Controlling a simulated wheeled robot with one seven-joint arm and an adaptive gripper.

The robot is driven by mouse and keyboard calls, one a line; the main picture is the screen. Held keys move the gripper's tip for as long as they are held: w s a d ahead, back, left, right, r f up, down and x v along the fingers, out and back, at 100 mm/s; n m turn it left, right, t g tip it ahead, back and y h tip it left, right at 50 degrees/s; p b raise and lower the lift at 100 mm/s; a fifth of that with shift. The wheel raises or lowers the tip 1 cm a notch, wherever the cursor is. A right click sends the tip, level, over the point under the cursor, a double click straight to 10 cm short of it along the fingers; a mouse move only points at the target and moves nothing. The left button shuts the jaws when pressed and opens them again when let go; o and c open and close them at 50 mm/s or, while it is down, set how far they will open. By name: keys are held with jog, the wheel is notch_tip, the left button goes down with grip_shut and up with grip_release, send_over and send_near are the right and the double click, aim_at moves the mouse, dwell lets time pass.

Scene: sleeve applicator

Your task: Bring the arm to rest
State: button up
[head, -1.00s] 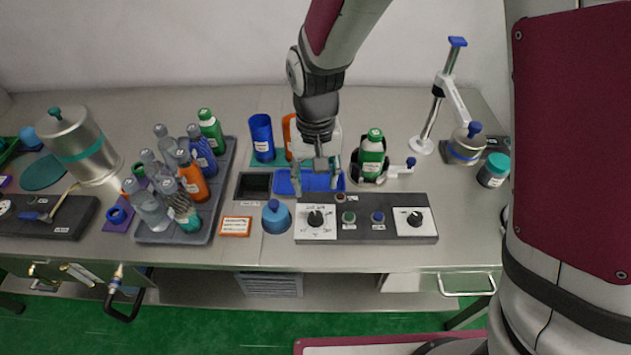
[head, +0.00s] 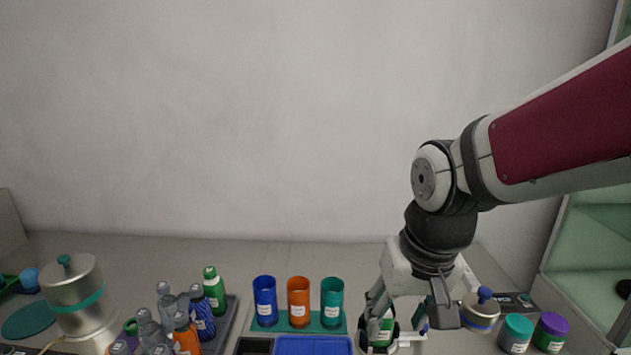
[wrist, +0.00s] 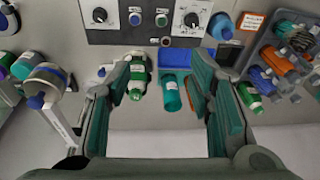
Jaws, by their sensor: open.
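My gripper (wrist: 163,105) is open and empty in the wrist view, its two fingers spread above the bench. In the head view my gripper (head: 405,318) hangs from my arm at the right, pointing down over the bench. A green bottle (head: 384,328) stands in its holder behind and below the fingers in the head view, partly hidden by them. The green bottle (wrist: 138,78) shows beside the left finger in the wrist view; I cannot tell whether they touch.
Blue (head: 265,300), orange (head: 299,301) and teal (head: 332,302) sleeves stand left of my gripper. A metal pot (head: 481,308) and lidded jars (head: 516,332) are at right. Several bottles (head: 203,312) crowd the left tray. Above the bench is clear wall.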

jog(key=s+d+r+t, duration=0.1)
jog(key=s+d+r, duration=0.2)
jog(key=s, duration=0.2)
jog(key=s+d+r+t, duration=0.1)
jog(key=s+d+r, duration=0.2)
jog(key=s, duration=0.3)
jog(key=shift+s+d+t+h, duration=0.15)
jog(key=shift+d+t+h, duration=0.2)
jog(key=shift+d, duration=0.45)
dwell(0.4)
